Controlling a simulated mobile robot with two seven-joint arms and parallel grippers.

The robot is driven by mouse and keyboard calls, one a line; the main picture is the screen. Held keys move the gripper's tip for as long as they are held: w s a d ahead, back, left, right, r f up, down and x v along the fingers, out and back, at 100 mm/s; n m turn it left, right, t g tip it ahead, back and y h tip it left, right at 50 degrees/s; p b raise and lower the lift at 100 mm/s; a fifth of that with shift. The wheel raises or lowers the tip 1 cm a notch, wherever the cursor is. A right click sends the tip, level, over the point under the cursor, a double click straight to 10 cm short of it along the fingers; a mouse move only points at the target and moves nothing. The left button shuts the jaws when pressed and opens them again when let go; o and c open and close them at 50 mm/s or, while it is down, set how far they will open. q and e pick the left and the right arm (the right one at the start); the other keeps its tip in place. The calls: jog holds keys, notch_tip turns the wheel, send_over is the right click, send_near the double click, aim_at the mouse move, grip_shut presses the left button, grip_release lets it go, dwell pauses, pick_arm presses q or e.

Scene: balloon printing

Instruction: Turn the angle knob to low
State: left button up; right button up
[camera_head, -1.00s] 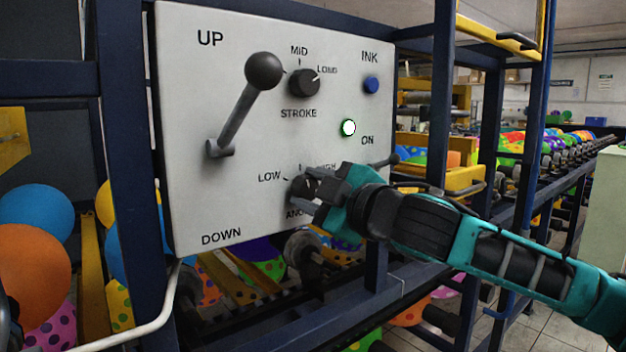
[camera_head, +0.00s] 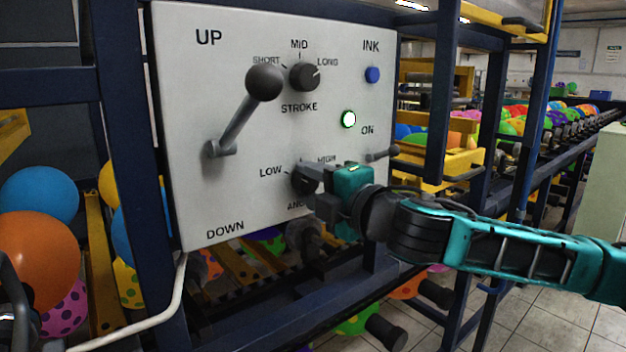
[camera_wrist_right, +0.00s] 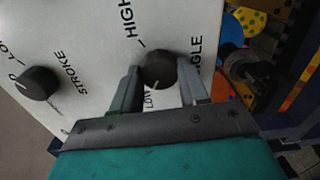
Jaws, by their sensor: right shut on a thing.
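The angle knob (camera_head: 299,182) is a small dark round knob low on the white control panel (camera_head: 240,195), with LOW on its left and HIGH at its upper right. My right gripper (camera_head: 312,187) is at the knob and covers much of it and part of the ANGLE label. In the right wrist view the knob (camera_wrist_right: 159,70) sits between the two fingers of my right gripper (camera_wrist_right: 159,86), which are shut on it. Its white mark points towards the LOW label (camera_wrist_right: 147,100). My left gripper does not show clearly.
The panel also holds a long ball-ended lever (camera_head: 245,112), the stroke knob (camera_head: 304,76), a blue ink button (camera_head: 372,75), a lit button (camera_head: 348,119) and a small dark lever (camera_head: 383,154). Balloons (camera_head: 45,255) and dark blue frame posts stand around the panel.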

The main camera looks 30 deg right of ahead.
dwell(0.5)
jog(key=o, duration=1)
jog(key=shift+o, duration=0.3)
